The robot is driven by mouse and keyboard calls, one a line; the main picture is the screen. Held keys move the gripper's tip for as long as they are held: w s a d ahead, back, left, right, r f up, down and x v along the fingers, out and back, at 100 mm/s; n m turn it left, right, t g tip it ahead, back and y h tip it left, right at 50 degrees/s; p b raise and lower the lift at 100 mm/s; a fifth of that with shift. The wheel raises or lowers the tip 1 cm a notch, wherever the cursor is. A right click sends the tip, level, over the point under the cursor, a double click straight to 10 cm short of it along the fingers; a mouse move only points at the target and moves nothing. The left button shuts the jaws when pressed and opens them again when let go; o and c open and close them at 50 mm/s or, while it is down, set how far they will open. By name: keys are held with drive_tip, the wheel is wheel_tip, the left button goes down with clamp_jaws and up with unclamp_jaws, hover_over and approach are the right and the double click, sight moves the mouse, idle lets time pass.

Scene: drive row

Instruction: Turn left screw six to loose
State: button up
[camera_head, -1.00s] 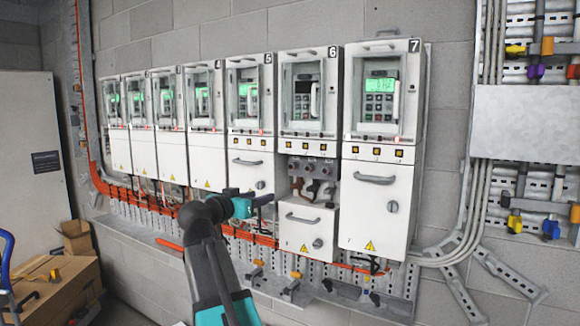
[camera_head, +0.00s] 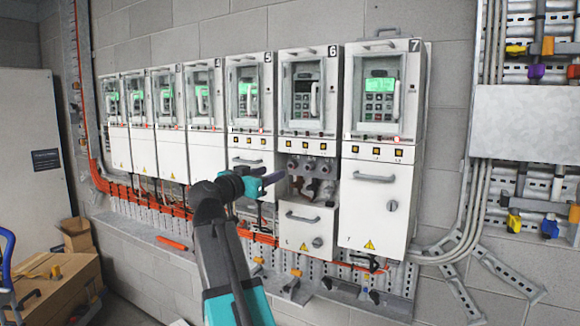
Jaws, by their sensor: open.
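Drive unit six (camera_head: 310,135) is the second cabinet from the right, marked 6, and its display is dark. Its lower cover (camera_head: 305,228) sits low, leaving an open bay above it. Three round purplish-grey screws show in a row at the top of the bay. The left screw (camera_head: 293,163) is the nearest of them to my gripper. My gripper (camera_head: 279,178), teal with dark purple fingers, is open and empty. It points right, in front of unit five's lower door, just left of and slightly below the left screw. I see no contact with the screw.
Drive unit seven (camera_head: 379,206) stands closed to the right, unit five (camera_head: 249,138) to the left with more closed units beyond. Orange cables (camera_head: 140,195) and a perforated rail run below. A grey ledge (camera_head: 150,237) juts out underneath. Cardboard boxes (camera_head: 55,290) stand at lower left.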

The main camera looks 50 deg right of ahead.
sight(292, 165)
drive_tip(key=p+x, duration=0.3)
drive_tip(key=x, duration=0.7)
drive_tip(key=shift+d+r, duration=0.1)
drive_tip(key=shift+d, duration=0.15)
drive_tip(key=shift+p+x, duration=0.45)
drive_tip(key=shift+x, duration=0.4)
drive_tip(key=shift+c, duration=0.4)
